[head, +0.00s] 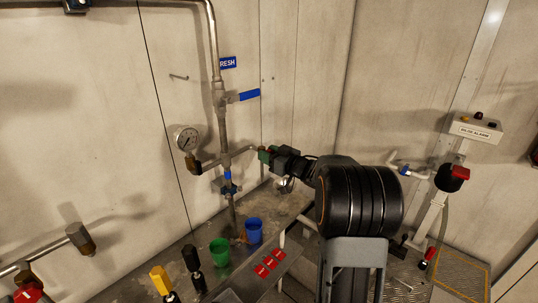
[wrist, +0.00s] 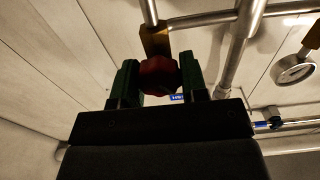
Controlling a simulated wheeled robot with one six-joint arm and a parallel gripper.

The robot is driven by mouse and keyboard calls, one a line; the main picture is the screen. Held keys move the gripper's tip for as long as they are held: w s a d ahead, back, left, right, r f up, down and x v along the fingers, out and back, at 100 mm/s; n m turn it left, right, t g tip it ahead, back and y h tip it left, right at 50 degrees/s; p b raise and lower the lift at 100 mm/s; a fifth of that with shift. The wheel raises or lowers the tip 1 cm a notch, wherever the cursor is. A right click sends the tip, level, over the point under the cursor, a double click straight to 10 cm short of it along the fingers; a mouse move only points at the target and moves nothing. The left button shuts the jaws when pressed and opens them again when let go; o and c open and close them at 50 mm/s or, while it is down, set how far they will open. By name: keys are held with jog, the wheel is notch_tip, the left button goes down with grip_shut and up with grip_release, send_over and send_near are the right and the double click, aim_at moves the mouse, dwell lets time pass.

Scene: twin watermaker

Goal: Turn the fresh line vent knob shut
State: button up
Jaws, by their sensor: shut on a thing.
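The fresh line vent knob is a dark red, lobed knob (wrist: 158,75) below a brass valve body (wrist: 155,40) in the wrist view. My gripper (wrist: 158,80) has its two green-padded fingers on either side of the knob, shut on it. In the head view my gripper (head: 266,154) reaches the end of a side branch of the fresh line pipe (head: 217,60). There the fingers and wrist mostly hide the knob, so its turn angle cannot be told.
A blue lever (head: 249,95) and a pressure gauge (head: 187,140) are on the pipework near my gripper. A green cup (head: 219,251) and a blue cup (head: 254,231) stand below. Red tags (head: 270,263) lie on the bench. A bilge alarm box (head: 475,129) stands at right.

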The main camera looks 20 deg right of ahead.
jog(key=shift+r+m+p, duration=0.3)
jog(key=shift+m+p, duration=0.2)
jog(key=shift+p, duration=0.65)
jog(key=shift+f+m+p, duration=0.1)
jog(key=shift+m+p, duration=0.6)
jog(key=shift+p, duration=0.25)
jog(key=shift+f, duration=0.15)
jog(key=o, duration=0.9)
jog(key=b+v, duration=0.1)
jog(key=v, duration=1.3)
jog(key=shift+w, duration=0.1)
